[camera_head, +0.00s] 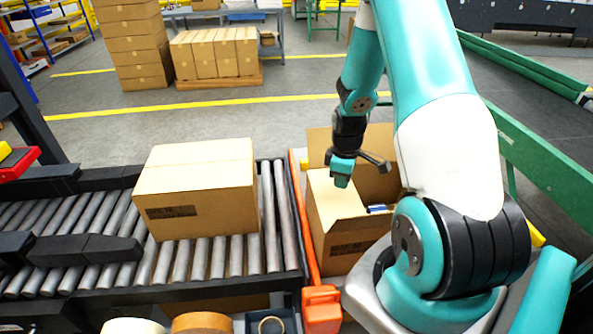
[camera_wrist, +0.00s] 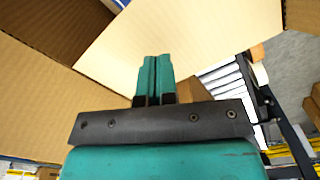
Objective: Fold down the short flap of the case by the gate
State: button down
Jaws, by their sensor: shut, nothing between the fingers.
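The open case (camera_head: 345,262) stands just right of the orange gate (camera_head: 307,230). Its short flap (camera_head: 330,207) on the gate side is a pale panel leaning over the opening, partly down. Other flaps (camera_head: 380,182) stand up at the back and right, and something blue and white shows inside. My gripper (camera_head: 341,182) points down at the short flap, its fingers shut and empty. In the wrist view the fingertips (camera_wrist: 158,60) lie against or just in front of the pale flap (camera_wrist: 205,35); contact cannot be told. My arm hides the case's right side.
A closed carton (camera_head: 195,190) sits on the roller conveyor (camera_head: 90,225) left of the gate. A green rail (camera_head: 540,165) runs along the right. Tape rolls (camera_head: 202,323) lie at the front edge. Stacked cartons (camera_head: 130,45) stand on the far floor.

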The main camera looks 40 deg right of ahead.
jog(key=shift+s+d+f+b, duration=0.2)
jog(key=shift+d+f+b, duration=0.2)
jog(key=shift+f, duration=0.35)
jog(key=shift+r, duration=0.1)
notch_tip(320, 180, up, 9)
jog(key=p, duration=0.7)
jog(key=shift+p, duration=0.35)
